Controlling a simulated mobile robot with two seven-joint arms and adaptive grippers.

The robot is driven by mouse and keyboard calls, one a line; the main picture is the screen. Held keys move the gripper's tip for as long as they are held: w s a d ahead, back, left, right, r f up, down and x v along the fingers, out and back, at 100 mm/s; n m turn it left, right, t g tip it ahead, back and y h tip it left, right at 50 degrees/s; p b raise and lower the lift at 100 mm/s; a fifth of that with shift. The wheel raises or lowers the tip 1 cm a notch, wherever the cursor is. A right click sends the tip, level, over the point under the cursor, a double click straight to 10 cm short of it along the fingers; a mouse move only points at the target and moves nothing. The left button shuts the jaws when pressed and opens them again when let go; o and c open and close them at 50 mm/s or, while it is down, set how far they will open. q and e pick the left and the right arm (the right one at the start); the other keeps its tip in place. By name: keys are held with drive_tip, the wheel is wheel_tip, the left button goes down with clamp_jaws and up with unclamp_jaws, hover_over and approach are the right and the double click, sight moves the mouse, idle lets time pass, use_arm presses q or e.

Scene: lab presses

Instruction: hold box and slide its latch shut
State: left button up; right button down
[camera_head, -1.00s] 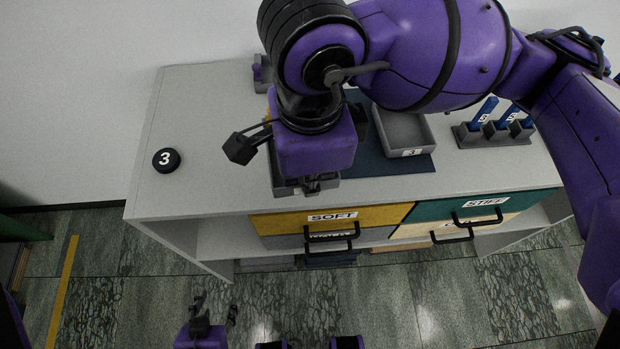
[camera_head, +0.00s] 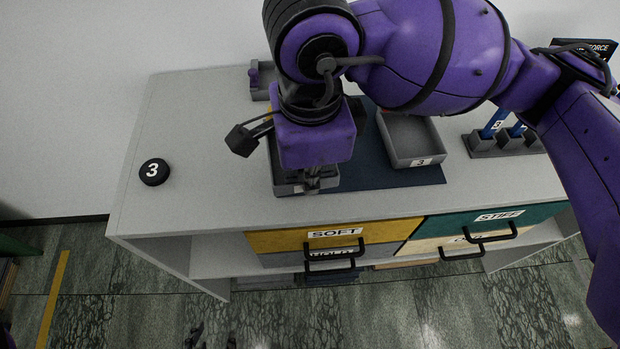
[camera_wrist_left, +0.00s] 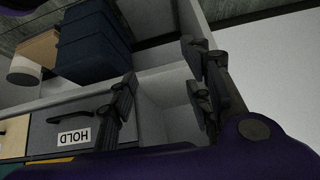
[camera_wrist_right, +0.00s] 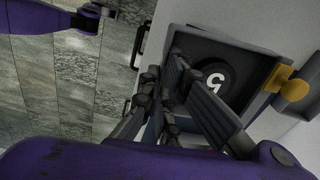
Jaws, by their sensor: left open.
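A grey open-topped box (camera_wrist_right: 261,58) with a black disc marked 5 (camera_wrist_right: 217,80) inside shows in the right wrist view. A yellow knob (camera_wrist_right: 279,78) sits on its right side, perhaps the latch; whether it is slid shut I cannot tell. In the head view the box (camera_head: 287,189) is largely hidden under my right arm. My right gripper (camera_wrist_right: 168,85) straddles its near wall, one finger inside and one outside, and looks shut on it. My left gripper (camera_head: 212,338) is open and empty, low in front of the cabinet; it also shows in the left wrist view (camera_wrist_left: 162,88).
A grey tray labelled 3 (camera_head: 408,140) stands on the dark blue mat (camera_head: 375,172). A black disc marked 3 (camera_head: 154,171) lies at the left. A rack with blue sticks (camera_head: 490,143) stands at the right. Drawer handles (camera_head: 335,249) stick out in front. The left tabletop (camera_head: 200,130) is mostly clear.

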drive_tip(key=shift+w+f+b, duration=0.75)
drive_tip(key=shift+w+f, duration=0.05)
drive_tip(key=shift+f, duration=0.05)
drive_tip(key=shift+w+d+f+b, duration=0.1)
drive_tip(key=shift+w+f+b, duration=0.55)
drive_tip(key=shift+w+b, duration=0.1)
drive_tip(key=shift+w+f+b, duration=0.65)
drive_tip(key=shift+w+b, duration=0.1)
drive_tip(key=shift+w, duration=0.05)
drive_tip(key=shift+w+f+b, duration=0.45)
drive_tip(key=shift+w+b, duration=0.05)
use_arm(q)
drive_tip(key=shift+g, duration=0.3)
drive_tip(key=f, duration=0.2)
drive_tip(key=s+f, duration=0.1)
drive_tip(key=f, duration=0.2)
drive_tip(key=shift+s+d+f, duration=0.2)
drive_tip(key=shift+d+f, duration=0.1)
drive_tip(key=shift+d, duration=0.1)
use_arm(e)
drive_tip(key=shift+w+d, duration=0.1)
drive_tip(key=shift+w, duration=0.05)
use_arm(q)
drive_tip(key=shift+f+b, duration=0.3)
drive_tip(key=shift+b, duration=0.1)
use_arm(e)
drive_tip(key=shift+f, duration=0.4)
